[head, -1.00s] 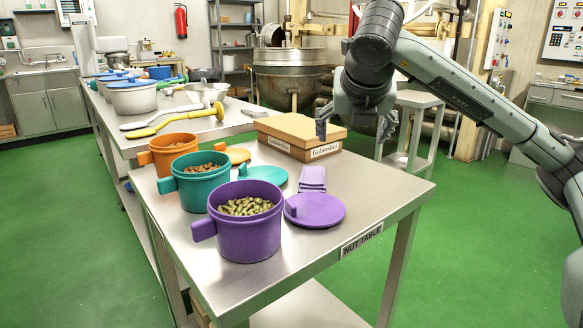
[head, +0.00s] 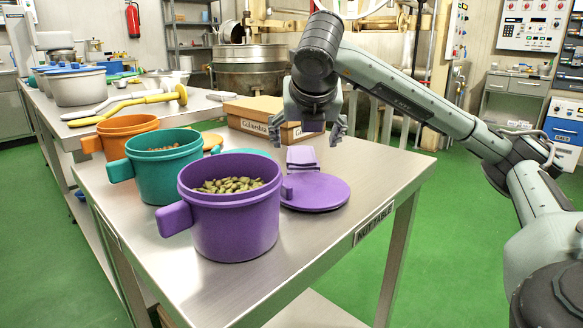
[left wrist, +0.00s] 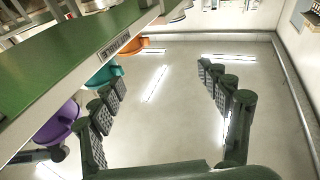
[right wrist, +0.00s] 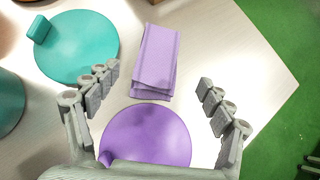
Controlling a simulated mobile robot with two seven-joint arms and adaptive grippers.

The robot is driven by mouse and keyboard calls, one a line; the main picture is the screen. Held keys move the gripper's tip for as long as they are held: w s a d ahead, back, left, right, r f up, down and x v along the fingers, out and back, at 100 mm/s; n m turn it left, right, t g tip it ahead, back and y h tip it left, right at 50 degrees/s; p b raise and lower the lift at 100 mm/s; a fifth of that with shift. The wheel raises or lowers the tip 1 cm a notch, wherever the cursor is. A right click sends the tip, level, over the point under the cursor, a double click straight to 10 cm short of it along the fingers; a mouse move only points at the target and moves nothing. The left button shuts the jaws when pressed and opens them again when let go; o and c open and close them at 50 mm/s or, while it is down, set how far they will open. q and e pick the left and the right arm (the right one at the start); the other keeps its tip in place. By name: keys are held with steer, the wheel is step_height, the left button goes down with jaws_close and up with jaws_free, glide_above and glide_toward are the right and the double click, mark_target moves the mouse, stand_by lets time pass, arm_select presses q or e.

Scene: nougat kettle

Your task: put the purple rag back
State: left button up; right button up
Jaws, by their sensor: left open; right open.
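The folded purple rag (head: 301,157) lies on the nut table, just behind the round purple lid (head: 316,191). In the right wrist view the rag (right wrist: 156,62) lies beyond and between the spread fingers, apart from them, with the purple lid (right wrist: 146,136) nearer. My right gripper (head: 308,135) is open and empty above the table by the rag; it also shows in the right wrist view (right wrist: 160,105). My left gripper (left wrist: 160,110) is open and empty in the left wrist view, away from the rag. It does not show in the head view.
The purple pot (head: 232,215) of green nuts stands left of the lid. A teal pot (head: 163,175), an orange pot (head: 117,140) and a teal lid (right wrist: 78,45) are nearby. A cardboard box (head: 255,118) stands behind the rag. The table's right front is bare.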

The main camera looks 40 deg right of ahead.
mark_target(302, 154)
steer(key=x, duration=0.6)
steer(key=shift+w+f, duration=0.15)
steer(key=shift+w, duration=0.1)
arm_select(q)
steer(key=shift+s+d+r+t+h, duration=0.2)
steer(key=shift+r+t, duration=0.1)
steer(key=shift+r, duration=0.25)
steer(key=shift+s+d+r+t+h, duration=0.1)
steer(key=shift+r+t+h, duration=0.15)
steer(key=shift+r, duration=0.25)
arm_select(e)
steer(key=c, duration=1.3)
